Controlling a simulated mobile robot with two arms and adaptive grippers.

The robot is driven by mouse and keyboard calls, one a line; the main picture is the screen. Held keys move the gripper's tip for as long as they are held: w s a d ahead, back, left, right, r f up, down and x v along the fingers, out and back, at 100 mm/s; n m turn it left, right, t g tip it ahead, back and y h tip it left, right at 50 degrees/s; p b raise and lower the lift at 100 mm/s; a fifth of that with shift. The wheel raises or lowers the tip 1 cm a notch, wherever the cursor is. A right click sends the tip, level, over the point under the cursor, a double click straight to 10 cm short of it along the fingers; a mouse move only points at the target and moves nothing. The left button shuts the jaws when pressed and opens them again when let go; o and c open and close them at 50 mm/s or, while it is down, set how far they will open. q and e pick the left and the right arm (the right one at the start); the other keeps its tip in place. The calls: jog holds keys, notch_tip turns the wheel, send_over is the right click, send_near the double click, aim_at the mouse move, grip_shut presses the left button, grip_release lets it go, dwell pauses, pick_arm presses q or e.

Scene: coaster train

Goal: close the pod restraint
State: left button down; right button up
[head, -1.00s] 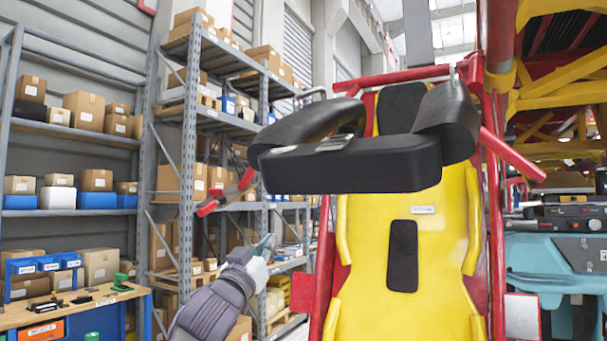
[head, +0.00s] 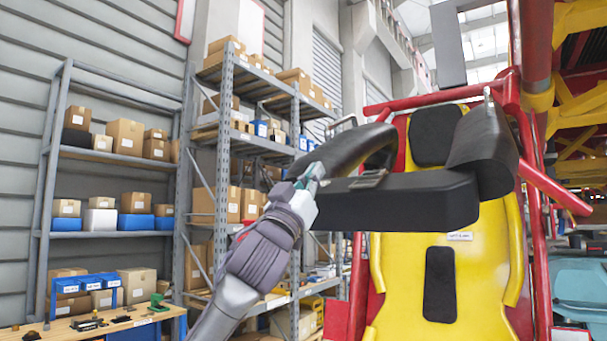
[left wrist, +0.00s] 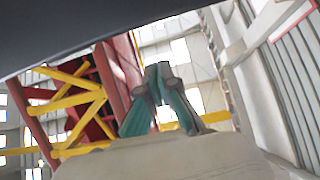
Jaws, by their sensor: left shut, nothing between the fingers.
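The pod restraint (head: 400,200) is a black padded bar with shoulder pads, raised in front of the yellow pod seat (head: 400,255). My left gripper (head: 317,172) is shut and empty at the left end of the restraint bar. In the head view its fingertips overlap the edge of the left shoulder pad; I cannot tell whether they touch it. In the left wrist view my gripper (left wrist: 160,80) points up, with a dark surface, likely the restraint, across the top left. My right gripper is not in view.
Red tube frame (head: 535,185) surrounds the seat. A shelf rack with boxes (head: 240,140) stands to the left behind my arm. A workbench (head: 100,328) is at the lower left. Teal equipment (head: 582,290) stands at the right.

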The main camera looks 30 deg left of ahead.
aim_at(317, 195)
pick_arm(q)
jog(key=f, duration=0.1)
jog(key=w+f, duration=0.1)
jog(key=f, duration=0.1)
jog(key=shift+w+a+f, duration=0.1)
jog(key=shift+w+f, duration=0.15)
jog(key=shift+f, duration=0.05)
jog(key=shift+h, duration=0.3)
